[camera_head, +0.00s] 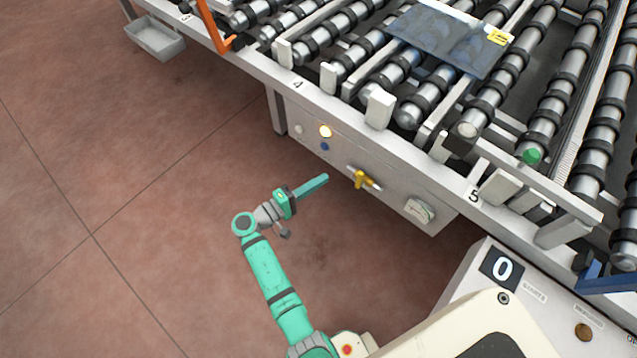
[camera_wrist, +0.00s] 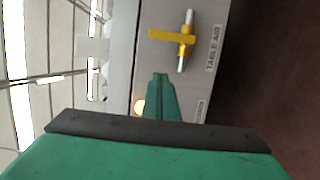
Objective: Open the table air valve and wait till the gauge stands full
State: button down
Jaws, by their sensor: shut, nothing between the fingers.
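The table air valve (camera_head: 362,179) has a yellow lever and a pale pipe on the grey front panel below the roller table. In the wrist view the yellow valve lever (camera_wrist: 172,36) lies across its pipe, beside a label reading TABLE AIR (camera_wrist: 214,48). The gauge (camera_head: 420,210) is on the same panel to the right of the valve; its needle is too small to read. My gripper (camera_head: 325,178) is shut and empty, left of the valve and apart from it. In the wrist view its fingertips (camera_wrist: 160,76) point towards the valve.
A lit yellow-white lamp (camera_head: 325,131) and a blue button (camera_head: 324,146) are on the panel left of the valve. A glass sheet (camera_head: 450,38) lies on the rollers. A white cabinet marked 0 (camera_head: 540,310) stands at the lower right.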

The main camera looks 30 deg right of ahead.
aim_at(359, 180)
jog(key=s+d, duration=0.2)
jog(key=d, duration=0.6)
jog(key=shift+s+d, duration=0.15)
jog(key=shift+s, duration=0.2)
